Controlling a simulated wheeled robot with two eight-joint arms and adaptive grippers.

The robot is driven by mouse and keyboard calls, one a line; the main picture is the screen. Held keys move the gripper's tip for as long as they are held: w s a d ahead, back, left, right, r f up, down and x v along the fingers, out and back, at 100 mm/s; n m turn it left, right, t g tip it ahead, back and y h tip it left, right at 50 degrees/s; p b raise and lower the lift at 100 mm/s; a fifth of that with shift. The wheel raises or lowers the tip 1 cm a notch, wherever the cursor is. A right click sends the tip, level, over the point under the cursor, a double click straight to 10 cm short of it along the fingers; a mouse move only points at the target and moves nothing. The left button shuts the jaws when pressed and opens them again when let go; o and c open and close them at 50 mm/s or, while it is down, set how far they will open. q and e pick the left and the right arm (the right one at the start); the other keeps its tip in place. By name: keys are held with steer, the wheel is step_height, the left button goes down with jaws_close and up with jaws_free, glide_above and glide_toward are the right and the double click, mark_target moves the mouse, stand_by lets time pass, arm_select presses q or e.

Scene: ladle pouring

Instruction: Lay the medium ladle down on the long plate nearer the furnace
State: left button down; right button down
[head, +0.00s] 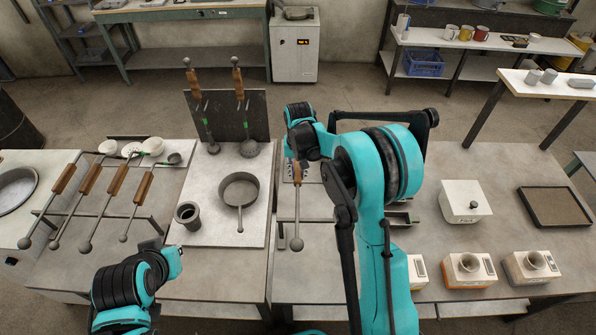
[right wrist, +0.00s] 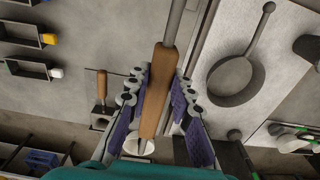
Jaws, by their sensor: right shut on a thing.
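My right gripper (head: 298,157) is shut on the wooden handle of a ladle (head: 297,205). The ladle's thin rod points toward the near side and ends in a ball; its far end is hidden behind my arm. In the right wrist view the gripper (right wrist: 158,88) has its fingers on both sides of the wooden handle (right wrist: 160,75). A pale round thing lies behind the handle's lower end; I cannot tell whether it is the ladle's bowl. I cannot pick out with certainty the long plate or the furnace.
Several ladles (head: 90,180) lie on a rack at left. Two more lean on a dark upright panel (head: 228,115). A round pan (head: 239,190) and a dark cup (head: 187,213) stand on a pale board (head: 222,235). A lidded white box (head: 463,202) and dark tray (head: 555,207) are at right.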

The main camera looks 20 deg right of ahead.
steer(key=shift+w+f+b, duration=0.1)
steer(key=shift+f+b, duration=0.25)
steer(key=shift+f, duration=0.5)
steer(key=shift+f+b, duration=1.5)
steer(key=shift+f, duration=1.35)
steer(key=c, duration=1.3)
jaws_free()
steer(key=shift+o, duration=0.2)
steer(key=r, duration=1.1)
steer(key=shift+s+r, duration=0.3)
steer(key=shift+r, duration=0.05)
step_height(320, 180, up, 7)
steer(key=p, duration=0.4)
steer(key=shift+r, duration=0.2)
